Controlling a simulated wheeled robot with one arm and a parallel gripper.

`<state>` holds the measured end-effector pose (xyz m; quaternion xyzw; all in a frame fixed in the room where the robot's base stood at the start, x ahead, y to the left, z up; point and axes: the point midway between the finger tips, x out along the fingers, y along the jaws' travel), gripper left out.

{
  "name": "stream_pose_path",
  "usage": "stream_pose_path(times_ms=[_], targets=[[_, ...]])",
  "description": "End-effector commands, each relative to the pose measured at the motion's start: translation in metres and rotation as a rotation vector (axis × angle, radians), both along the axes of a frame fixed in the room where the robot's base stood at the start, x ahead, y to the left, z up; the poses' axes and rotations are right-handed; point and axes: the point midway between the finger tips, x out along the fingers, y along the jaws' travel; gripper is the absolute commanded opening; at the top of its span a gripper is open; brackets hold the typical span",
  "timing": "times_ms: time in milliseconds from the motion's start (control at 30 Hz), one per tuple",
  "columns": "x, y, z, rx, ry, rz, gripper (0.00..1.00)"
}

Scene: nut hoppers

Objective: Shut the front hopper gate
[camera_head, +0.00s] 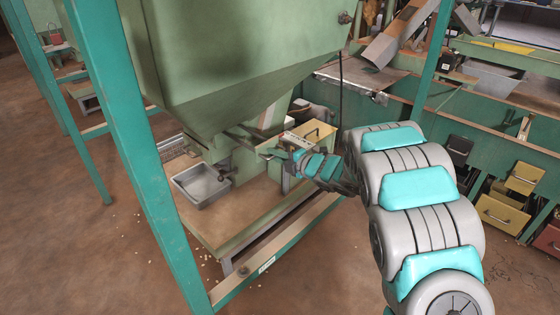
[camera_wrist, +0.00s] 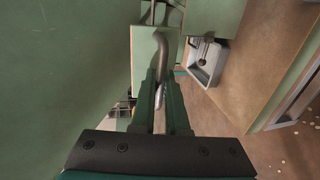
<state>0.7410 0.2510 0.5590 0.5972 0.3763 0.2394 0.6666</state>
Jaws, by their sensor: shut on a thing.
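The front hopper (camera_head: 235,50) is a large pale green funnel on a teal frame, and its side fills the left of the wrist view (camera_wrist: 60,70). A curved grey metal gate handle (camera_wrist: 164,45) runs down from its chute in the wrist view. My gripper (camera_wrist: 160,80) is shut on the lower end of this handle, with dark green fingers on either side of it. In the head view my gripper (camera_head: 274,153) reaches in from the right, just below the hopper's sloped bottom. The gate plate itself cannot be made out.
A grey metal tray (camera_head: 203,187) stands under the spout on the frame's low shelf, and shows in the wrist view (camera_wrist: 207,62). A teal post (camera_head: 140,150) stands in front at left. Yellow and red drawers (camera_head: 500,214) are at right. Small nuts lie on the brown floor.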

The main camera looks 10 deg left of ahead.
Motion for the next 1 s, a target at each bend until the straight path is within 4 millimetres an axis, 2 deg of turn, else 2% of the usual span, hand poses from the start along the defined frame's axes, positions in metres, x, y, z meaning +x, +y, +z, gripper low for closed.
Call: stream_pose_path(times_ms=[167, 200, 467, 1000], targets=[[0.0004, 0.0006, -0.0001, 0.001, -0.001, -0.001, 0.00], [0.0004, 0.0007, 0.0001, 0.001, -0.001, 0.000, 0.13], [0.0002, 0.0007, 0.0007, 0.001, -0.002, 0.000, 0.42], [0.0002, 0.0008, 0.0019, 0.002, -0.004, 0.001, 0.42]])
